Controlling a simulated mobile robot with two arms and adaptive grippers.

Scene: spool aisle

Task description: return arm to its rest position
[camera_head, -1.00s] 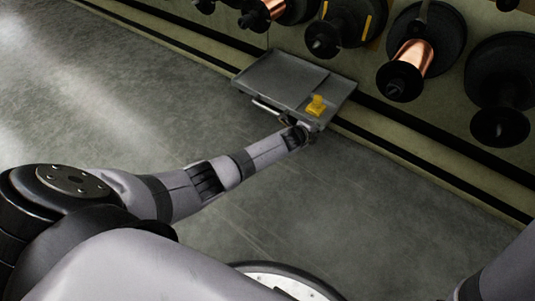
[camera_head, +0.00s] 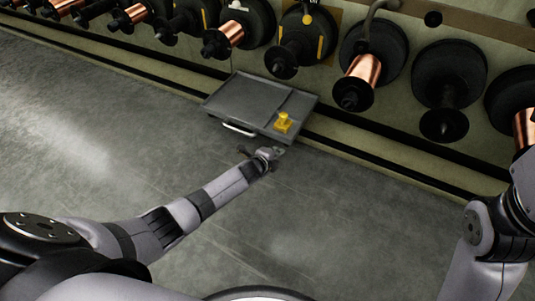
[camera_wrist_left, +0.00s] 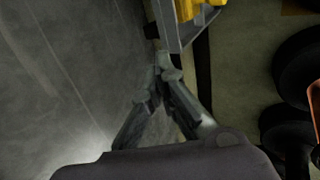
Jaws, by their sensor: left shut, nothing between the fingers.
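My left arm reaches from the lower left toward the grey tray. My left gripper (camera_head: 264,156) is shut and empty, just in front of the tray's near edge. In the left wrist view its fingers (camera_wrist_left: 163,64) meet at the tips, close to the tray's corner (camera_wrist_left: 175,42) in the picture. My right arm (camera_head: 490,235) shows at the right edge; its gripper is out of frame.
The grey tray (camera_head: 245,97) has a front handle and a divider. A yellow piece (camera_head: 283,122) stands in its right compartment. A rack of black spools, some with copper wire (camera_head: 362,70), runs along the back. The grey floor (camera_head: 330,220) is clear.

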